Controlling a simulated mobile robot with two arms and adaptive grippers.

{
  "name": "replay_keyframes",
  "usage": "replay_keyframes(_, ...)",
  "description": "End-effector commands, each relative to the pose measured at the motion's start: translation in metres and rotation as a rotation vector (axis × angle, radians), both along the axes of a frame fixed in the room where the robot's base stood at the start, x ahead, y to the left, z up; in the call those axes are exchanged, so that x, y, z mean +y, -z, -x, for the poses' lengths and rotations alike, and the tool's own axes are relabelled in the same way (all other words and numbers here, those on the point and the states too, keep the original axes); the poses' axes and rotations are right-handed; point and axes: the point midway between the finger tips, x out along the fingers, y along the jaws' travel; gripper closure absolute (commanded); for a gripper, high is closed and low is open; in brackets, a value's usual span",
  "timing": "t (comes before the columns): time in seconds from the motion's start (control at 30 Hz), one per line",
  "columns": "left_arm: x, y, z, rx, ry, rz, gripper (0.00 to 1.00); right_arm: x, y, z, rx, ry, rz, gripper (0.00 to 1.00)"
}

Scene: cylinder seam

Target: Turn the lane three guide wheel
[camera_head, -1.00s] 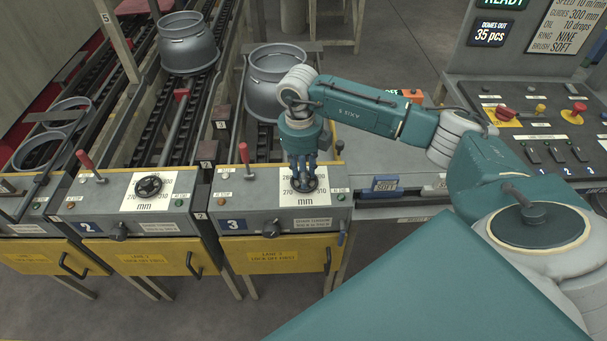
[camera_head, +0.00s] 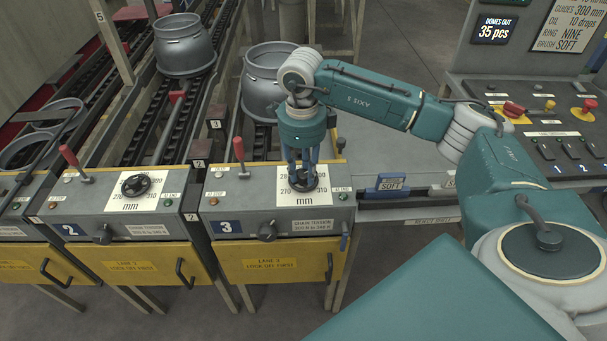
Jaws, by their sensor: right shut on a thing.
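The lane three guide wheel (camera_head: 302,184) is a small dark handwheel on a white mm scale plate (camera_head: 322,198) on top of the grey lane 3 control box (camera_head: 283,226). My right gripper (camera_head: 302,176) points straight down over it, with its blue fingers shut on the wheel. The fingers and wrist hide much of the wheel and part of the scale. Numbers near 270, 280 and 310 show around it; I cannot read the exact setting. My left gripper is not in view.
A red lever (camera_head: 239,152) stands left of the scale plate. The lane 2 box has a similar handwheel (camera_head: 136,186). Metal pots (camera_head: 184,48) stand on the conveyors behind. A console (camera_head: 545,135) with buttons is at the right, and yellow lock-off panels (camera_head: 275,265) are below.

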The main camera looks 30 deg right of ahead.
Motion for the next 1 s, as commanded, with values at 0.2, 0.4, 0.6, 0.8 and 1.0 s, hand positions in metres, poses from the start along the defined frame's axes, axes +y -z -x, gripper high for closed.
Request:
replay_keyframes(0.2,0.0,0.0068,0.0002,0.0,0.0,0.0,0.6,0.0007,-0.0035,-0.0046,-0.017,-0.072,-0.003,1.0)
replay_keyframes(0.4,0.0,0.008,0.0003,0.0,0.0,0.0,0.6,0.001,-0.0045,-0.0046,-0.018,-0.098,-0.003,1.0)
replay_keyframes(0.6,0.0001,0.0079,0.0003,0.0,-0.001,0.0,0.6,0.0013,-0.005,-0.0048,-0.018,-0.1,-0.004,1.0)
replay_keyframes(0.8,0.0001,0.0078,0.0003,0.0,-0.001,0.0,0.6,0.0015,-0.0051,-0.0049,-0.019,-0.1,-0.005,0.68)
replay_keyframes(1.0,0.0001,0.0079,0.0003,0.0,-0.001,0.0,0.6,0.0014,-0.0031,-0.003,-0.012,-0.1,-0.003,0.55)
